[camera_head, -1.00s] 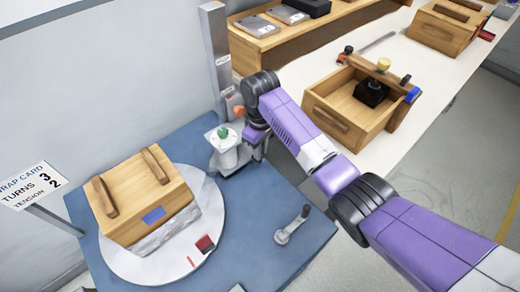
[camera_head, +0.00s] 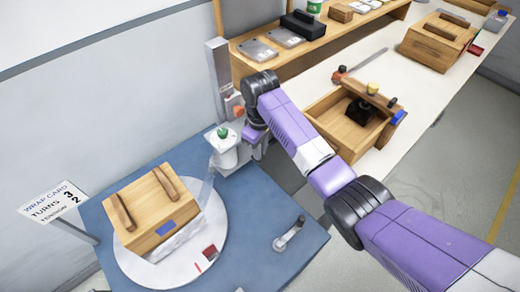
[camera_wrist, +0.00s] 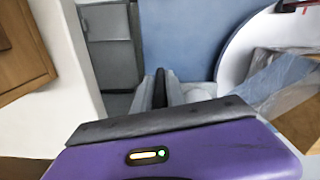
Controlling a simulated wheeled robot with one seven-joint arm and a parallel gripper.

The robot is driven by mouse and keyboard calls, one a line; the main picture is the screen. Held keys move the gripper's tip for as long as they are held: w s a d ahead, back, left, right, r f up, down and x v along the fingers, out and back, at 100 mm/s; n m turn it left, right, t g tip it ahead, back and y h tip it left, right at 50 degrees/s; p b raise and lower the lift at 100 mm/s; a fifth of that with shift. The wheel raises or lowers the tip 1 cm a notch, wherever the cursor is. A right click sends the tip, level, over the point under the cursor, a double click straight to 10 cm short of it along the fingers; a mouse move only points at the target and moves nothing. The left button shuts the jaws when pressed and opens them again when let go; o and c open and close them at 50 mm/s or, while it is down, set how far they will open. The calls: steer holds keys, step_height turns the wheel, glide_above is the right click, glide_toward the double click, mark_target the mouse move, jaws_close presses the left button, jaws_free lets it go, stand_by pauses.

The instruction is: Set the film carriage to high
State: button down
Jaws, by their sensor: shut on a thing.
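The film carriage (camera_head: 226,150) rides on a grey upright mast (camera_head: 217,68) at the back of the blue base. It carries a white film roll with a green top (camera_head: 222,132), and an orange knob (camera_head: 238,111) shows beside the mast. A label (camera_head: 228,91) on the mast sits just above the knob; its text is too small to read. My gripper (camera_wrist: 160,88) is shut on a dark bar-like part at the carriage in the wrist view. In the head view my wrist hides much of this contact.
A wooden crate (camera_head: 150,200), partly wrapped in film, stands on the round white turntable (camera_head: 130,267). A crank (camera_head: 290,233) is at the base's right. An open wooden box (camera_head: 345,140) stands on the bench behind my arm. A wrap card (camera_head: 55,201) stands at left.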

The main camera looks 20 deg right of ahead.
steer(key=shift+a+r+p, duration=0.2)
steer(key=shift+r+p, duration=0.2)
steer(key=shift+r, duration=0.45)
steer(key=c, duration=1.4)
jaws_free()
steer(key=shift+r, duration=0.15)
steer(key=shift+d, duration=0.1)
step_height(320, 180, up, 8)
steer(key=shift+f+b, duration=0.15)
steer(key=shift+b, duration=0.2)
steer(key=shift+f, duration=0.1)
